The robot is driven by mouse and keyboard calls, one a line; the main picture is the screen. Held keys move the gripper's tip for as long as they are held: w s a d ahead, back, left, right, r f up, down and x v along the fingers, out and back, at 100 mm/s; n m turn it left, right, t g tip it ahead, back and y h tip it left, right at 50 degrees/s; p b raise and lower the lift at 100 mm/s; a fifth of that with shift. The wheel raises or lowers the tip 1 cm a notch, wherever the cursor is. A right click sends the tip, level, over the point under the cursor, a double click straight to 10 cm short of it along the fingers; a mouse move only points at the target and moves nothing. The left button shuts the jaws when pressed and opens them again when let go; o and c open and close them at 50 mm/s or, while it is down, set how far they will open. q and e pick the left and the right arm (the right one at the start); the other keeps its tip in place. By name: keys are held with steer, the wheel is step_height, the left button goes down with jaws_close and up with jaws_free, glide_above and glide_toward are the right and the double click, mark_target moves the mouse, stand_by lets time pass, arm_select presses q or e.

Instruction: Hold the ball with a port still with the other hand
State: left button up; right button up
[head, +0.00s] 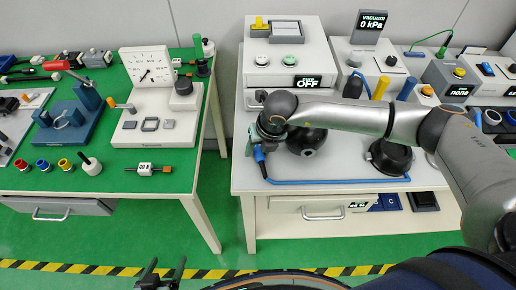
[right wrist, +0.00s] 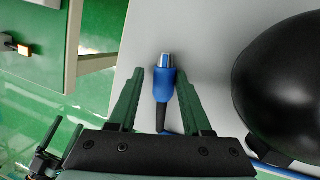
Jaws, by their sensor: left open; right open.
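The black ball (head: 306,143) sits on the right bench, partly hidden behind my right arm. A small light spot, perhaps its port, shows on its front. In the right wrist view the ball (right wrist: 285,80) fills the right side, apart from the fingers. My right gripper (right wrist: 160,75) is open, with its fingers on either side of a blue plug with a metal tip (right wrist: 164,88). The plug also shows in the head view (head: 259,155), on a blue cable (head: 340,181). My left gripper (head: 166,266) is open and empty at the bottom edge, low and away from the ball.
A black round bowl-like holder (head: 390,158) stands right of the ball. A box reading OFF (head: 290,66) and a vacuum display (head: 371,24) stand behind. A green bench (head: 110,185) with several fixtures is at left, across a gap. The floor in front is clear.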

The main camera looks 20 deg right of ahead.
steer(key=shift+s+d+f, duration=0.2)
steer(key=shift+d+f, duration=0.35)
steer(key=shift+r, duration=0.3)
steer(key=a+v, duration=0.1)
steer(key=v, duration=1.1)
steer(key=shift+w+r, duration=0.2)
steer(key=shift+r, duration=0.3)
